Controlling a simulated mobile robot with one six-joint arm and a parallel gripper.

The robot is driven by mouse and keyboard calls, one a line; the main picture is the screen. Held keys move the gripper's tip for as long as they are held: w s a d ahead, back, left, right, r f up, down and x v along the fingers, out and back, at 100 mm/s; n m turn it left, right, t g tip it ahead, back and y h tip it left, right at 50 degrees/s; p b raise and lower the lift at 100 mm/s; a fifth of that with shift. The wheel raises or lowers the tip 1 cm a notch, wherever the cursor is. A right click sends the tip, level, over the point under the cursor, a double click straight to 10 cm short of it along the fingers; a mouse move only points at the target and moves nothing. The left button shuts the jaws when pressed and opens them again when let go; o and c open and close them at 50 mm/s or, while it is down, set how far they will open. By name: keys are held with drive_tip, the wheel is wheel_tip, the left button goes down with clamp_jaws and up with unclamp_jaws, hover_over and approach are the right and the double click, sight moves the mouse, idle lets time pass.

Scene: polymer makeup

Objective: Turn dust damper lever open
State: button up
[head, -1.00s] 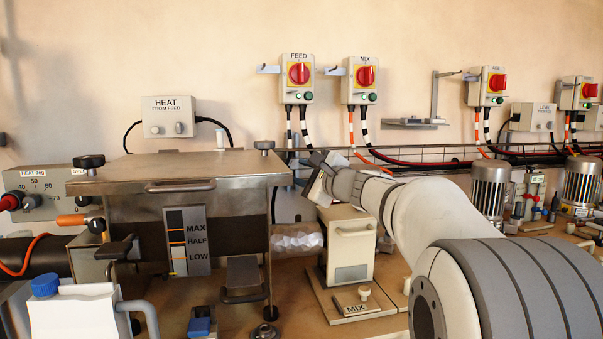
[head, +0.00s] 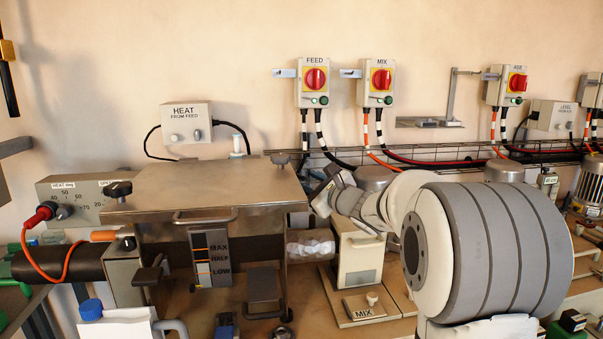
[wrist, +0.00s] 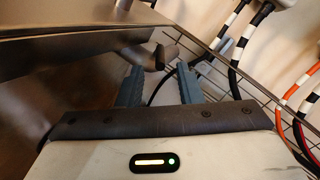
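A small dark lever-like cylinder (wrist: 163,56) shows in the wrist view, just beyond and between my fingertips; it may be the dust damper lever, but I see no label. My gripper (wrist: 160,72) is open, its two blue-grey fingers apart with nothing held between them. I cannot tell whether a finger touches the cylinder. In the head view my wrist reaches the right side of the steel hopper (head: 205,185), and the fingertips are hidden. No part marked as a damper shows in the head view.
The hopper side (wrist: 70,55) is close on the left in the wrist view. A wire cable tray (head: 440,152) and striped cables (wrist: 240,40) run along the wall at right. A cream block (head: 360,255) stands below my wrist. Feed (head: 316,80) and mix (head: 380,82) switches hang above.

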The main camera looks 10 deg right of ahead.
sight(300, 177)
drive_tip(key=x, duration=0.5)
clamp_jaws()
idle(0.3)
